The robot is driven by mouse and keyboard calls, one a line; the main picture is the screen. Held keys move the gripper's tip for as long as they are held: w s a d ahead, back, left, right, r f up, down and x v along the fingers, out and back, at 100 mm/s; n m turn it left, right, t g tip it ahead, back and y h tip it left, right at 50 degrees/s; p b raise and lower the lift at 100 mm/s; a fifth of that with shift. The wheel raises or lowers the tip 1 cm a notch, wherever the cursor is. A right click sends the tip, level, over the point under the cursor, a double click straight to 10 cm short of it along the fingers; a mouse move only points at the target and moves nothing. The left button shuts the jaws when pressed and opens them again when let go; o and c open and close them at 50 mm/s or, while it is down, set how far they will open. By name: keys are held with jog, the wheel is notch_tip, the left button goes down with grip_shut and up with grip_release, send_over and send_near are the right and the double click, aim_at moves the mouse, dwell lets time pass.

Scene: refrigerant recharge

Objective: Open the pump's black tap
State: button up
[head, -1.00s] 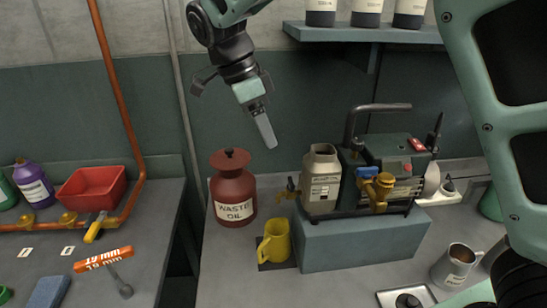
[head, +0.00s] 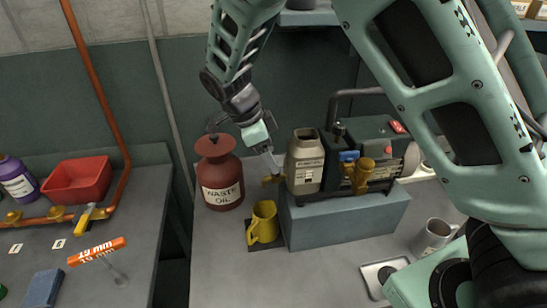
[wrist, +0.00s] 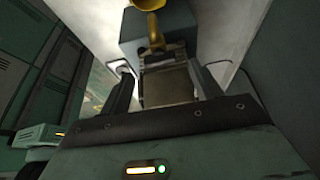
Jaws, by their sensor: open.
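The pump (head: 375,142) stands on a blue-grey block (head: 345,222), with a tan reservoir (head: 305,165) at its left end. In the wrist view a brass-coloured stem (wrist: 155,38) shows beyond my gripper (wrist: 165,80), with nothing clearly held between the dark fingers.
A red-brown waste oil can (head: 219,175) stands just left of my gripper. A yellow mug (head: 263,222) stands on a dark mat below the tap. A metal cup (head: 433,236) and a tray (head: 372,278) are at the right. The front middle of the bench is clear.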

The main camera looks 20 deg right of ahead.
jog(key=shift+x, duration=1.55)
jog(key=c, duration=1)
